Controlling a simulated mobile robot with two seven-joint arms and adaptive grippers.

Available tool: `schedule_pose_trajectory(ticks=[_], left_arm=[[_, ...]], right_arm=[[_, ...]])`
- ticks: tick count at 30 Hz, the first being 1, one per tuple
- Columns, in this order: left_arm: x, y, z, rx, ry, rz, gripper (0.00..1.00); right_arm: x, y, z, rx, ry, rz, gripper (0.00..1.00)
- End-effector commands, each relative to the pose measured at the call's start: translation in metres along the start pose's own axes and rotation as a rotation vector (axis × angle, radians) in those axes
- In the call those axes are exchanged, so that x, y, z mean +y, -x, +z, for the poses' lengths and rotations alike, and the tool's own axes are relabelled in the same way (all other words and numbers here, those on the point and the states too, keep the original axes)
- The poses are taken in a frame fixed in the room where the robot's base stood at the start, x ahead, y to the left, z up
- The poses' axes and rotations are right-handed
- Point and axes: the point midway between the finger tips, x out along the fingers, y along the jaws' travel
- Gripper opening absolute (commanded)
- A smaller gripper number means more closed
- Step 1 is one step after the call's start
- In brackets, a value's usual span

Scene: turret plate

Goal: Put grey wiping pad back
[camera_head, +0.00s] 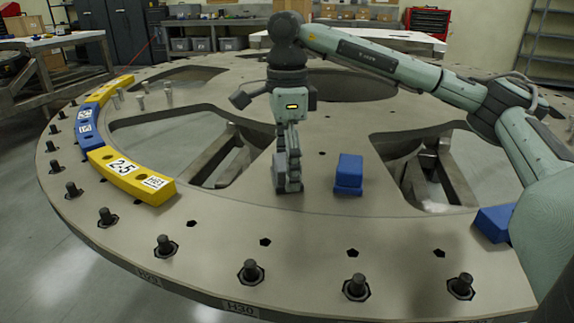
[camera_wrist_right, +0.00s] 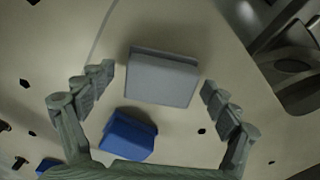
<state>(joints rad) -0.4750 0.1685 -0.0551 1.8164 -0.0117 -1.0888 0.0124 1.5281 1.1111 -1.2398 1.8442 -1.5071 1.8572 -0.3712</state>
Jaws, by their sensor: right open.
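The grey wiping pad (camera_wrist_right: 163,77) lies on the turret plate, between and slightly beyond the tips of my right gripper's spread fingers in the right wrist view. My right gripper (camera_wrist_right: 157,82) is open, points down over the pad and holds nothing. In the head view my right gripper (camera_head: 289,183) hides most of the pad. A gap to the pad shows on both sides in the wrist view; its exact height above the pad is hard to tell. My left gripper is not in view.
A blue block (camera_head: 349,173) stands close to the right of my right gripper; it also shows in the wrist view (camera_wrist_right: 129,135). Another blue piece (camera_head: 494,223) lies at the right. Yellow and blue curved segments (camera_head: 131,176) and upright bolts (camera_head: 252,270) line the rim. The plate (camera_head: 310,225) has large cutouts.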

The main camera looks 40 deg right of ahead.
Motion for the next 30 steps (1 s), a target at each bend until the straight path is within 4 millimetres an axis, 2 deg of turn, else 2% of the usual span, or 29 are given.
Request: schedule_pose_trajectory(ticks=[4, 7, 8, 10, 12, 19, 24, 30], left_arm=[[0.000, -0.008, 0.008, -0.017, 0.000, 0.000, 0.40], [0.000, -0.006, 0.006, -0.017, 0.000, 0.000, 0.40], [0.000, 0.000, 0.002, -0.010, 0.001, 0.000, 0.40], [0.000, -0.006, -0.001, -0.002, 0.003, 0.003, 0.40], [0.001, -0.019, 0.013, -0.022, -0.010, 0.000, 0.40], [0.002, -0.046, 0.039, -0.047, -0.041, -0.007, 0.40], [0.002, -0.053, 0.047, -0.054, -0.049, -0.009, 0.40], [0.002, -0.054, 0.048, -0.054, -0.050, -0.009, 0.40]], right_arm=[[-0.001, 0.026, 0.001, -0.005, 0.000, -0.004, 0.89], [-0.001, 0.051, 0.001, -0.006, 0.001, -0.005, 0.89], [-0.001, 0.060, 0.001, -0.005, 0.001, -0.005, 0.89], [-0.001, 0.079, 0.001, -0.004, 0.001, -0.006, 0.89], [0.000, 0.088, 0.000, -0.002, 0.000, -0.003, 0.89], [-0.001, 0.112, 0.000, -0.002, 0.000, -0.004, 0.89], [0.000, 0.120, 0.000, -0.002, 0.000, -0.002, 0.89], [0.000, 0.120, 0.000, -0.001, 0.001, -0.001, 0.89]])
